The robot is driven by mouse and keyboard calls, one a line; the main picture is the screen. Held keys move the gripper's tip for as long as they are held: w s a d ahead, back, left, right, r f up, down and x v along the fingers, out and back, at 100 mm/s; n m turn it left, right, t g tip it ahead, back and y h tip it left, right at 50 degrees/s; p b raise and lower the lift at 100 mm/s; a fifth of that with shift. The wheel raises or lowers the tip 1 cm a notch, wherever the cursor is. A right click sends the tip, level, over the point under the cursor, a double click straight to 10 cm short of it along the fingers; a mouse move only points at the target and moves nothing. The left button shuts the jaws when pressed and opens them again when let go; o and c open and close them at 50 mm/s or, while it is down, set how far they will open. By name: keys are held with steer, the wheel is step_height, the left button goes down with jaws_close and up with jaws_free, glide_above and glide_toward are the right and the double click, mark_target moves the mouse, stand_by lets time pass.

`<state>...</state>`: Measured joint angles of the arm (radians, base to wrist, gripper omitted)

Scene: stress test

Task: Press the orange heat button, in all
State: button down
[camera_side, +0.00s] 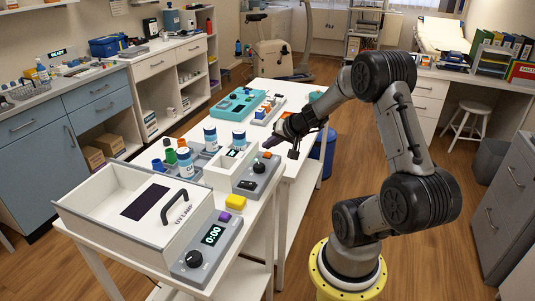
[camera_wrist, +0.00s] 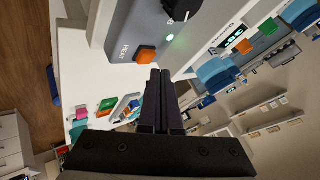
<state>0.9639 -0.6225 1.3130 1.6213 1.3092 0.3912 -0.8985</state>
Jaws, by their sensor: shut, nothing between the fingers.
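The orange heat button (camera_wrist: 146,55) shows in the wrist view on the grey front panel (camera_wrist: 135,32) of a device, beside the printed word HEAT. My gripper (camera_wrist: 160,72) is shut and empty. Its dark fingertips appear just beside and below the button in that view; I cannot tell whether they touch it. In the side view my gripper (camera_side: 269,144) is over the right end of the white and grey device (camera_side: 224,176), near its black knob (camera_side: 259,167).
A green light (camera_wrist: 169,37) glows near the knob. In the side view a UV lamp box (camera_side: 120,215) with a handle stands in front, with a yellow block (camera_side: 236,201) near it. A teal case (camera_side: 236,104) lies farther back.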

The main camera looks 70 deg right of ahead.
mark_target(269, 155)
steer(key=shift+f, duration=0.15)
stand_by(0.7)
steer(key=shift+f, duration=0.3)
steer(key=shift+f, duration=0.5)
stand_by(0.9)
steer(key=shift+r, duration=0.9)
steer(key=shift+r, duration=2.5)
steer(key=shift+a, duration=0.1)
